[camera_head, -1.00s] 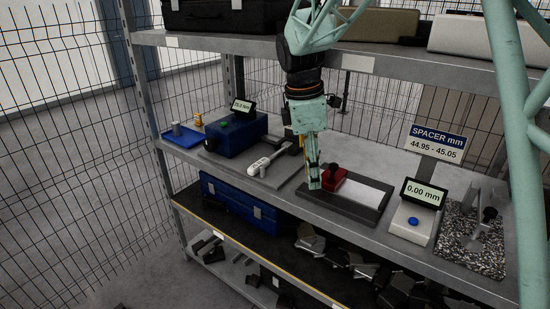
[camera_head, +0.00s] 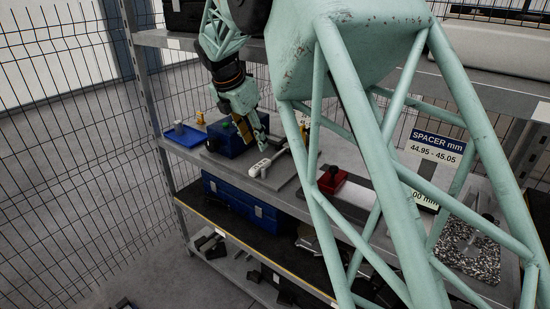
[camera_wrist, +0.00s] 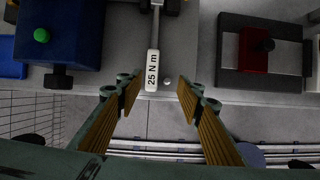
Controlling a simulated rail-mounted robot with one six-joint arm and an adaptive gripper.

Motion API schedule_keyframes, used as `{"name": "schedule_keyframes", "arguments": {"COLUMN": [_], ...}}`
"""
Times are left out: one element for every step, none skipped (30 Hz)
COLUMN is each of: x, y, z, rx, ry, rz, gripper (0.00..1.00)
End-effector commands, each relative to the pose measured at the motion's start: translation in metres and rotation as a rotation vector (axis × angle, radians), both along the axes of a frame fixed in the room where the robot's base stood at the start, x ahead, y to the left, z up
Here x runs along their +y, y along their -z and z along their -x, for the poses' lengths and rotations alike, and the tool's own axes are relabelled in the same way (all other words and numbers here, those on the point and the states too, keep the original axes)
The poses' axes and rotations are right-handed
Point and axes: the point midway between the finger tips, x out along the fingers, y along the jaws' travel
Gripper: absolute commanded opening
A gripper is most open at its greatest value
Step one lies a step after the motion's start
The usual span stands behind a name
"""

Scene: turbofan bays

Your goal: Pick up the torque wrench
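The torque wrench has a white handle (camera_head: 262,166) and lies on a grey plate on the shelf. In the wrist view its handle (camera_wrist: 153,66), marked "25 N m", points toward my gripper, and its metal shaft runs up to a dark part at the top edge. My gripper (camera_wrist: 158,92) is open and empty. Its two ribbed fingers are on either side below the handle end, not around it. In the head view my gripper (camera_head: 260,143) is just above the wrench, tilted; the gap to it is hard to judge.
A blue box (camera_wrist: 60,32) with a green button and a dark knob stands left of the wrench. A red block (camera_wrist: 253,50) on a dark plate is to the right. A blue tray (camera_head: 184,139) is at the far left. My arm hides much of the right shelf.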

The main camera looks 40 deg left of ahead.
Motion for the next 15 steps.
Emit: {"name": "schedule_keyframes", "arguments": {"x": [0.008, 0.012, 0.016, 0.018, 0.019, 0.02, 0.021, 0.021, 0.021, 0.021, 0.021, 0.02, 0.02, 0.02, 0.02], "y": [-0.001, -0.002, -0.002, -0.002, -0.002, -0.001, -0.001, -0.001, -0.002, -0.001, -0.002, -0.001, -0.001, -0.002, -0.001], "z": [0.002, 0.002, 0.003, 0.003, 0.003, 0.003, 0.003, 0.003, 0.003, 0.003, 0.003, 0.003, 0.003, 0.003, 0.003], "rx": [-0.005, -0.008, -0.012, -0.013, -0.015, -0.016, -0.016, -0.016, -0.016, -0.016, -0.016, -0.016, -0.016, -0.016, -0.016], "ry": [-0.023, -0.036, -0.048, -0.055, -0.061, -0.066, -0.067, -0.067, -0.067, -0.067, -0.067, -0.067, -0.067, -0.067, -0.066], "rz": [0.004, 0.007, 0.009, 0.011, 0.013, 0.014, 0.014, 0.015, 0.015, 0.015, 0.014, 0.014, 0.014, 0.014, 0.014], "gripper": [0.34, 0.34, 0.34, 0.34, 0.34, 0.34, 0.34, 0.34, 0.34, 0.34, 0.34, 0.34, 0.34, 0.34, 0.34]}}
